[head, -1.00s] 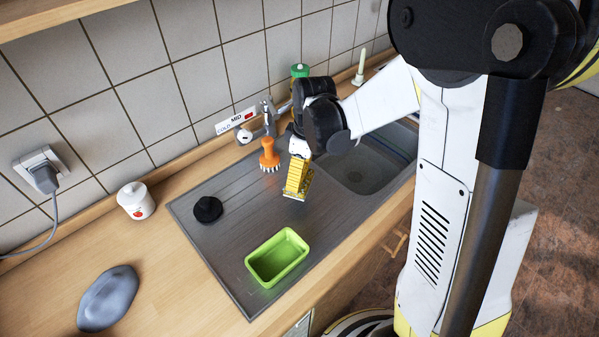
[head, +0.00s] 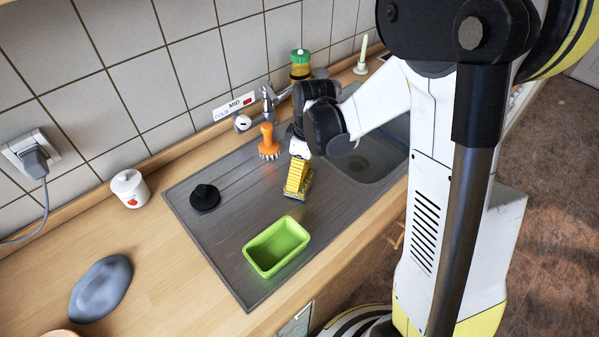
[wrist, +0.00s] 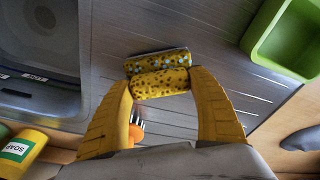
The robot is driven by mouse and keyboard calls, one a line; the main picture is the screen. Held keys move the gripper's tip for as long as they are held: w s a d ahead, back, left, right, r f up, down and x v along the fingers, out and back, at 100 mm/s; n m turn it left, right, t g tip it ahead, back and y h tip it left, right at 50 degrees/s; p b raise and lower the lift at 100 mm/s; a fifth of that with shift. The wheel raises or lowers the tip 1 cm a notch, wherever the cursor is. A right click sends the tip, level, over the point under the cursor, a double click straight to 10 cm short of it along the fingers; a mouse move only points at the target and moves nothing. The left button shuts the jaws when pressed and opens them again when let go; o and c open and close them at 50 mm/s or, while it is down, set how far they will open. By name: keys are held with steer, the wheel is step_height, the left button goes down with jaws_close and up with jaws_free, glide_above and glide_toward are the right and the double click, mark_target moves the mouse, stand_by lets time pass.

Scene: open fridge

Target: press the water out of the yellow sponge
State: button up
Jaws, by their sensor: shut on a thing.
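My gripper (head: 299,182) points down over the ribbed steel drainboard (head: 232,222), left of the sink basin. It is shut on the yellow sponge (wrist: 160,84). In the wrist view the sponge lies between the two yellow fingers, with dark spots. A second spotted strip with bluish flecks (wrist: 160,61) shows along its far side. In the head view only a little of the sponge shows under the fingers. I cannot tell whether it touches the drainboard.
A green tub (head: 276,247) stands on the drainboard, in front of my gripper. An orange brush (head: 268,142), a black stopper (head: 205,197) and the tap (head: 268,100) are nearby. A soap bottle (head: 300,65) stands behind. The sink basin (head: 365,165) is open to the right.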

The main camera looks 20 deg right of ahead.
steer(key=shift+f+b, duration=0.55)
steer(key=shift+b, duration=0.05)
stand_by(1.2)
steer(key=shift+r, duration=0.15)
stand_by(1.4)
steer(key=shift+r+p, duration=2.55)
steer(key=shift+r, duration=0.9)
